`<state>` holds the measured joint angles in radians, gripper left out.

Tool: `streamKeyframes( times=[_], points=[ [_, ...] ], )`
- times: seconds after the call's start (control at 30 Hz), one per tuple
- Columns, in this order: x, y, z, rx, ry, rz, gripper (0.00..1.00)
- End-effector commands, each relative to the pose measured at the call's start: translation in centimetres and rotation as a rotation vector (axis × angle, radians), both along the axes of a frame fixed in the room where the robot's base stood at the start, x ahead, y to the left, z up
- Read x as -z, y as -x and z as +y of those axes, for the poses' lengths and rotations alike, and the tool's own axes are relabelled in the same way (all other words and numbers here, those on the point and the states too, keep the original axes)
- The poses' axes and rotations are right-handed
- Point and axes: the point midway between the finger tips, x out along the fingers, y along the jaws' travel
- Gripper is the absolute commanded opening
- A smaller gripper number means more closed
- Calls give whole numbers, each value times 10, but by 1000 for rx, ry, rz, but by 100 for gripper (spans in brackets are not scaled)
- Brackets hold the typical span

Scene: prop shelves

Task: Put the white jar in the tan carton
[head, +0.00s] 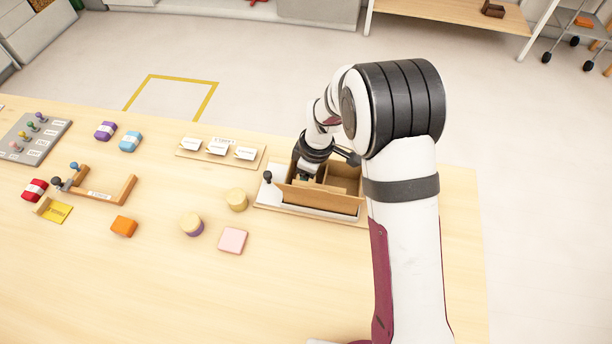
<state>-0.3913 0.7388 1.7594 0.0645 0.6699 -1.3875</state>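The tan carton (318,198) is an open box with dividing walls, on a white base at the right part of the table. My gripper (306,176) points down into the left part of the carton. Its fingertips are mostly hidden by the carton's front wall, so I cannot tell whether it is open or shut. I cannot make out a white jar anywhere; anything between the fingers or inside the carton there is hidden.
The white base (268,196) has a black knob (267,176). Left of it are a tan-lidded round jar (237,200), a purple jar with a tan lid (192,225), a pink block (232,240) and a card board (206,159). The front table area is clear.

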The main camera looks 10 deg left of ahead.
Motion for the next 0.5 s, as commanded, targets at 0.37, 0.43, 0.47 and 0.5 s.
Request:
streamKeyframes(
  times=[0.37,0.43,0.47,0.5],
  points=[
    [3,0,0,0,0,0,69],
    [3,0,0,0,0,0,82],
    [3,0,0,0,0,0,87],
    [3,0,0,0,0,0,92]
  ],
)
